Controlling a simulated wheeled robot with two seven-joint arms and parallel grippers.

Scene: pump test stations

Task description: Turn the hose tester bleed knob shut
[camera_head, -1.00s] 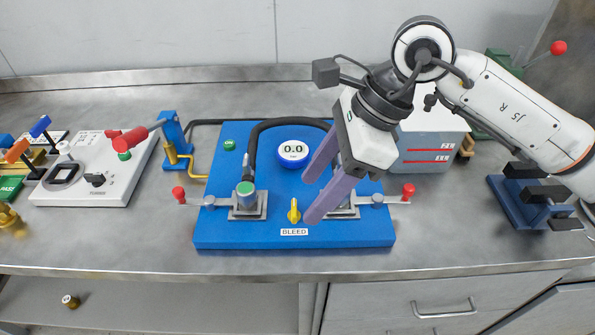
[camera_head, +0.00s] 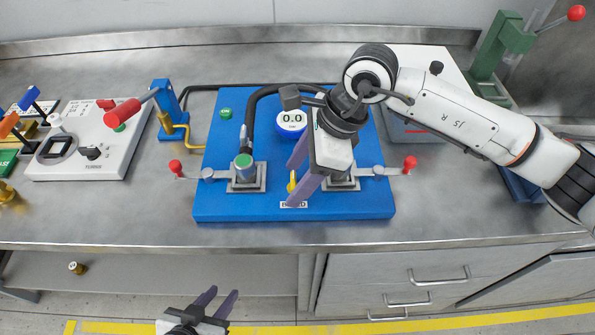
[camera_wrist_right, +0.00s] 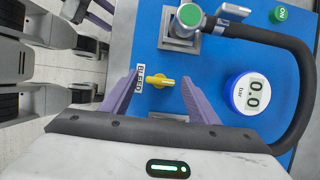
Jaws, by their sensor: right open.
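The yellow bleed knob (camera_head: 292,182) sits at the front of the blue hose tester board (camera_head: 240,206), behind the BLEED label (camera_head: 294,204). In the right wrist view the knob (camera_wrist_right: 160,82) lies between the purple fingers of my right gripper (camera_wrist_right: 152,95), with a gap on both sides. My right gripper (camera_head: 297,178) is open above the knob and hides part of it in the head view. The round gauge (camera_head: 292,121) reads 0.0 and shows in the right wrist view (camera_wrist_right: 250,93). My left gripper (camera_head: 215,302) is low at the bottom edge, its fingers apart and empty.
Red-knobbed clamp levers stand at the board's left (camera_head: 176,166) and right (camera_head: 409,163). A black hose (camera_head: 262,97) arches over the board. A blue hand pump (camera_head: 168,105) with a red handle and a white panel (camera_head: 90,150) stand to the left. The bench front is clear.

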